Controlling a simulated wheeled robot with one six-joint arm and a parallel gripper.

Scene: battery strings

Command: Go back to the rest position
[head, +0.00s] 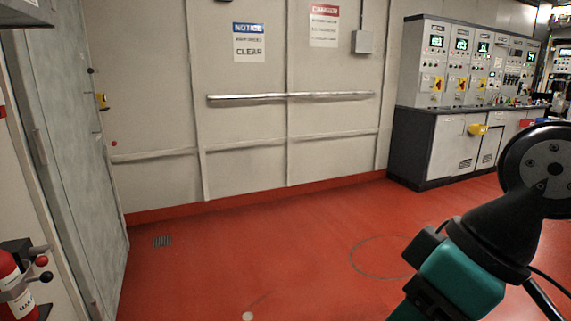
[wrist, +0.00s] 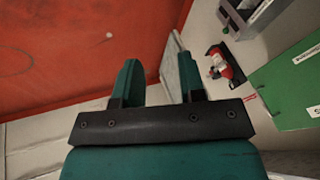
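My gripper (wrist: 159,84) shows in the wrist view with its two teal fingers apart and nothing between them. It hangs in free space, with the red floor and the base of a wall behind it. In the head view, part of my teal and black arm shows at the lower right; the fingers are not visible there. No object is held.
Grey cabinets with green displays (head: 460,60) stand on a dark-topped counter (head: 440,112) at the back right. A handrail (head: 290,96) runs along the wall. A fire extinguisher (head: 12,285) is at the lower left beside a grey door (head: 70,150). The red floor (head: 250,240) is clear.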

